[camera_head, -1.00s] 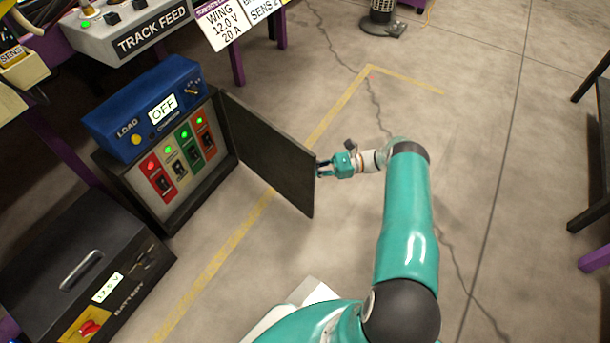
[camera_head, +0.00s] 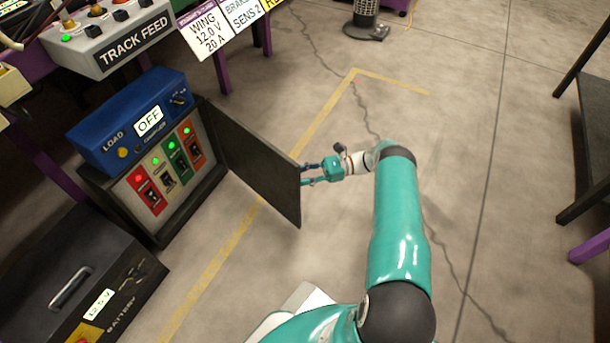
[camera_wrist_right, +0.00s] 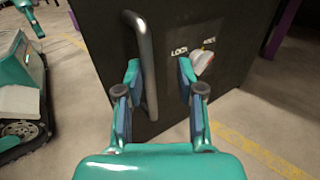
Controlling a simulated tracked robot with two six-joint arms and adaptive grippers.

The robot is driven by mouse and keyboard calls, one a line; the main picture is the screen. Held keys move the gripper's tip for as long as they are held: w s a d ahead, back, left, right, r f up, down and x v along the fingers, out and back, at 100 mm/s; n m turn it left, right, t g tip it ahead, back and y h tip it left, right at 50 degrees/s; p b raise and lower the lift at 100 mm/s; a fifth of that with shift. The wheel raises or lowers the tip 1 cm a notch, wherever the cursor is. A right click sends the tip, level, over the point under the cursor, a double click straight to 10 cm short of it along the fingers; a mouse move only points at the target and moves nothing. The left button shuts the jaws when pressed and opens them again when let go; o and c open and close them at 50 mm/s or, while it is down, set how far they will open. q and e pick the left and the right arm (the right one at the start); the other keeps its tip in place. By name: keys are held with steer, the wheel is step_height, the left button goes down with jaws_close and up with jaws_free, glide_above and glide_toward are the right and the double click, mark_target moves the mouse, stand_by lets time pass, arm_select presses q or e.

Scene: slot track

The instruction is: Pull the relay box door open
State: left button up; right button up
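The relay box (camera_head: 150,225) stands at the left with its dark door (camera_head: 255,160) swung wide open to the right, exposing its coloured relay modules (camera_head: 165,172). In the right wrist view the door (camera_wrist_right: 195,22) shows a grey bar handle (camera_wrist_right: 147,65) and a lock knob (camera_wrist_right: 201,62). My right gripper (camera_head: 306,174) is at the door's free edge on its outer side. In the wrist view its fingers (camera_wrist_right: 158,75) are spread, with the handle between them and no visible grip. A teal part (camera_wrist_right: 30,18) at the wrist view's upper left may be my left gripper; its fingers are unclear.
A blue load unit (camera_head: 130,120) sits on the relay box. A black battery case (camera_head: 70,270) stands in front of it. The track feed panel (camera_head: 110,35) is above.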

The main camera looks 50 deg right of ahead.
steer(key=v, duration=0.7)
steer(key=shift+d, duration=0.2)
steer(key=shift+s, duration=0.15)
